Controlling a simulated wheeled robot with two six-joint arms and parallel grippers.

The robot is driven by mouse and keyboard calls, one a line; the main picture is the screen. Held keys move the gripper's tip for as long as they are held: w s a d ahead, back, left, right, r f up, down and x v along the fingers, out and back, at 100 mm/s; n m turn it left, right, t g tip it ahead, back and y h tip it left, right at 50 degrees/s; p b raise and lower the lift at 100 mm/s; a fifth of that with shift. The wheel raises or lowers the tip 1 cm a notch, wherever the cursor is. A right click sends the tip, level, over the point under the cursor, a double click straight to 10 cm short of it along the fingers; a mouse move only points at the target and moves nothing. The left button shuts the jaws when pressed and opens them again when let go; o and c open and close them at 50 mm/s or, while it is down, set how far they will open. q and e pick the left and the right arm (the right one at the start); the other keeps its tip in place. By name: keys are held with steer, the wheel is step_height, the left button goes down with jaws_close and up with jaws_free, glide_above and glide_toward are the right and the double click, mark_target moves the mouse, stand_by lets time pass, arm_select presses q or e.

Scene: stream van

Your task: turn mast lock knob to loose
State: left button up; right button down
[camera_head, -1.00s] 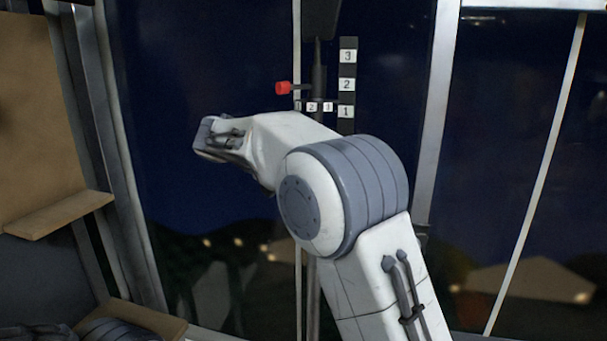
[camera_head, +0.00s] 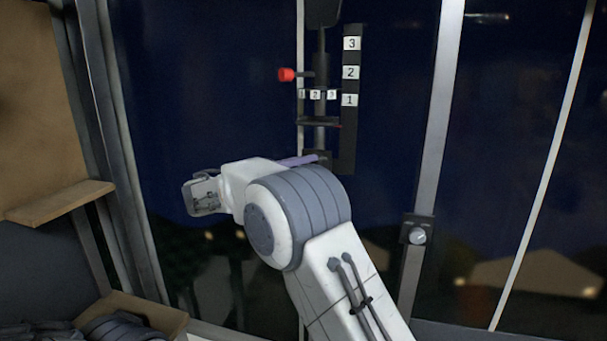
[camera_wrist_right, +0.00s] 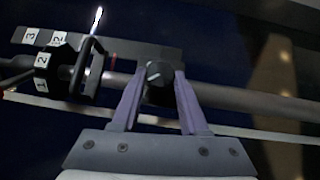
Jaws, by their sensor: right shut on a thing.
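The mast lock knob (camera_wrist_right: 159,73) is a small dark knob with a pale mark on its face, on the grey mast pole in the right wrist view. My right gripper (camera_wrist_right: 158,88) has its two purple fingers on either side of this knob, shut on it. In the head view my right gripper (camera_head: 318,158) reaches the lower part of the mast (camera_head: 320,133), where a dark block sits; the knob itself is too small and covered to make out there. My left gripper is not in view.
A red-tipped handle (camera_head: 287,74) sticks out left of the mast above my gripper. A number strip (camera_head: 351,120) marked 1 to 3 stands beside the mast. A silver knob (camera_head: 418,236) sits on a window post at right. A wooden shelf (camera_head: 60,202) is at left.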

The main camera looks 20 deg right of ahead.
steer(key=shift+w+f+n+h, duration=0.1)
steer(key=shift+f+n+h, duration=0.05)
steer(key=shift+n+h, duration=0.4)
steer(key=shift+t+b, duration=0.3)
steer(key=shift+c, duration=2.1)
jaws_free()
steer(key=b+v, duration=0.4)
steer(key=v, duration=0.6)
steer(key=shift+a, duration=0.25)
